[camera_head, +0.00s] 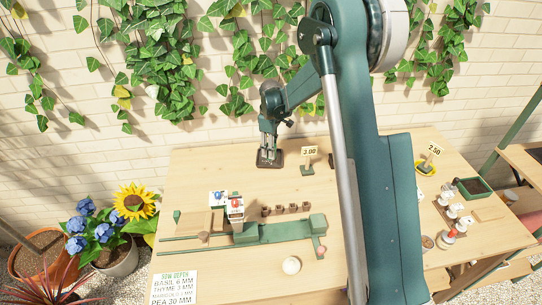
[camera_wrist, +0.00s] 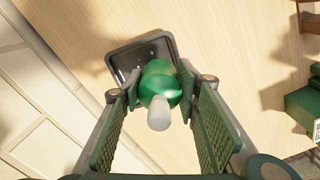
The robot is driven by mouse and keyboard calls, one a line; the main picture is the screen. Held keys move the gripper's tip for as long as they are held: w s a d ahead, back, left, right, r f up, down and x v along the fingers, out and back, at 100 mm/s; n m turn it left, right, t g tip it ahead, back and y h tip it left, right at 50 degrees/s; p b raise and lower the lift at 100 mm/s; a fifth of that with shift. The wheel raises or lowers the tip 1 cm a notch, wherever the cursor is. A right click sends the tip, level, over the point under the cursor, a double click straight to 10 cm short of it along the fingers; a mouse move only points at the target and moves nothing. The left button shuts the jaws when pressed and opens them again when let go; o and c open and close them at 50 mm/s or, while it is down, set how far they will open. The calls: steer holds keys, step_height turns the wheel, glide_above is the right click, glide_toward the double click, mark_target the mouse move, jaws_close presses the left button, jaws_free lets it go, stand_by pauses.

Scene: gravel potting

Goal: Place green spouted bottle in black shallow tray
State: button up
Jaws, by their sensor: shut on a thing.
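The green spouted bottle (camera_wrist: 161,85) shows in the wrist view with its pale spout pointing toward the camera. My gripper (camera_wrist: 154,92) is shut on it, with a finger on each side. The black shallow tray (camera_wrist: 125,59) lies on the table beyond the bottle, which overlaps the tray's lower right part in this view. In the head view my gripper (camera_head: 268,146) points down over the tray (camera_head: 262,163) at the back of the table. The bottle is hard to make out there. I cannot tell whether its base touches the tray.
A price sign marked 3.00 (camera_head: 308,160) stands just right of the tray. A green fixture (camera_head: 260,233) with small brown pots behind it occupies the middle front. White bottles (camera_head: 453,210) stand at the right. The table left of the tray is clear, and a brick wall rises behind.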

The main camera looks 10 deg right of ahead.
steer(key=shift+f, duration=1.85)
steer(key=shift+f, duration=0.1)
steer(key=o, duration=1)
step_height(320, 180, up, 12)
steer(key=shift+p, duration=0.3)
steer(key=shift+s, duration=0.1)
